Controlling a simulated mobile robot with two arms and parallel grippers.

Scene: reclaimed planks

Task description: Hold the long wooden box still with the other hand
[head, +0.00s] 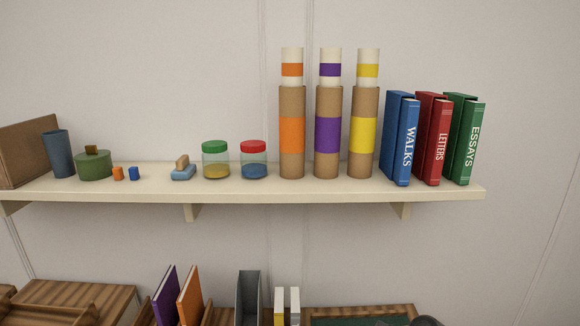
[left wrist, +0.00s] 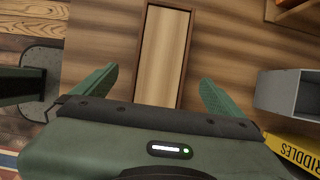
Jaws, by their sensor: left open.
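In the left wrist view a long narrow wooden box (left wrist: 143,60) with dark rims and a lighter inside lies on the brown wooden surface. Its near end is hidden behind my left gripper. My left gripper (left wrist: 158,78) is open, with one green finger to each side of the box and a gap between each finger and the box sides. I cannot tell whether it is above the box or down at its level. My right gripper is not in view.
A grey holder (left wrist: 285,92) and a yellow book (left wrist: 297,153) lie to the right in the wrist view. In the head view a wall shelf (head: 330,187) bears jars, tubes and books (head: 400,140). Below it stand purple (head: 166,298) and orange (head: 190,296) books.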

